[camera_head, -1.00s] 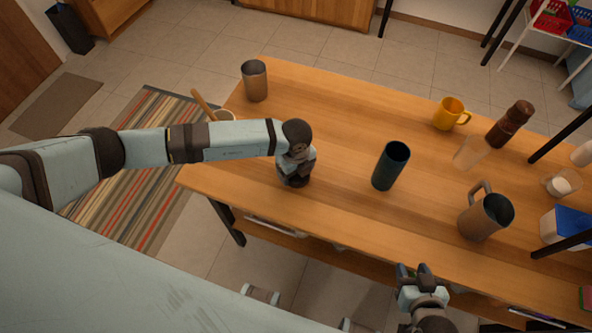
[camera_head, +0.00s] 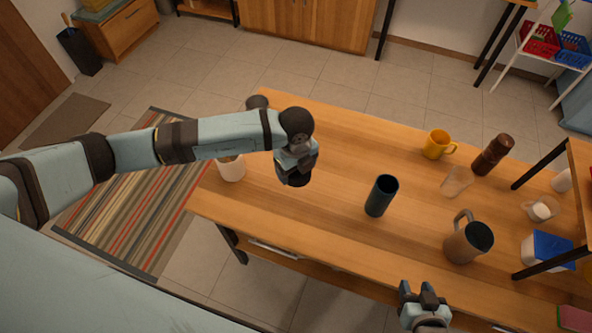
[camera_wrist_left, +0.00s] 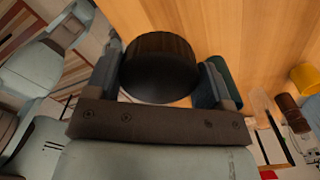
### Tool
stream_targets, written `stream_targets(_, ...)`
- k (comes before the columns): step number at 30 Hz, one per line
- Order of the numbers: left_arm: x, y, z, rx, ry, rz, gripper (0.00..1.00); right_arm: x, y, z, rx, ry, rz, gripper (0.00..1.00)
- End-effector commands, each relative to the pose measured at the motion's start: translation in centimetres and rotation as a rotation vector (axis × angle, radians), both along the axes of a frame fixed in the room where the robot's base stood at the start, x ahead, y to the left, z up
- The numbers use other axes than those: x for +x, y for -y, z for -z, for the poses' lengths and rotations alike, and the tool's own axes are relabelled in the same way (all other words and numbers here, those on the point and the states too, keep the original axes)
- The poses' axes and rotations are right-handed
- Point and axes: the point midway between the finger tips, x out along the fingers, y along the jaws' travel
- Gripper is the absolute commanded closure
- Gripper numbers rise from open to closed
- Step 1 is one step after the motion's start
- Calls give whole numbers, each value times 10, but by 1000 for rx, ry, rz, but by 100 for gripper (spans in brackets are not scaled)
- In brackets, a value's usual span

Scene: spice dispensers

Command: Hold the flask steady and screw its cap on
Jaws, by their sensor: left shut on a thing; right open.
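The flask (camera_head: 378,197) is a dark teal cylinder, upright and open at the top, in the middle of the wooden table. A dark green piece, apparently the flask (camera_wrist_left: 221,75), shows behind the right finger in the left wrist view. My left gripper (camera_head: 298,172) is shut on the black round cap (camera_wrist_left: 160,62), left of the flask and apart from it. The cap's lower part (camera_head: 299,181) shows below the fingers in the head view. My right gripper (camera_head: 424,296) is open and empty near the table's front edge.
A metal mug (camera_head: 466,243) stands right of the flask. A yellow mug (camera_head: 437,145), a clear glass (camera_head: 457,182) and a brown grinder (camera_head: 492,156) stand behind it. A white cup (camera_head: 231,169) and a tumbler (camera_head: 257,102) are partly behind my left arm. Table around the flask is clear.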

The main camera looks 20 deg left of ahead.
Motion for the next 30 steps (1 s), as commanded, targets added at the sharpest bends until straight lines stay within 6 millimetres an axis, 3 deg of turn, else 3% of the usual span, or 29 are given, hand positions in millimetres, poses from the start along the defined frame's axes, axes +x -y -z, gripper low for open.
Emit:
stream_targets(10, 0, 0, 0, 0, 0, 12, 47, 3, -1, -6, 1, 12, -6, 56)
stream_targets(14, 1, -4, -5, 0, 1, 126, 47, 2, -1, -5, 0, 9, -6, 56)
stream_targets(20, 3, -16, -23, 0, 4, 576, 47, 1, 0, -2, -2, 5, -6, 56)
stream_targets(30, 4, -39, -59, 0, 6, 1516, 47, 1, 1, -1, -4, 3, -4, 56)
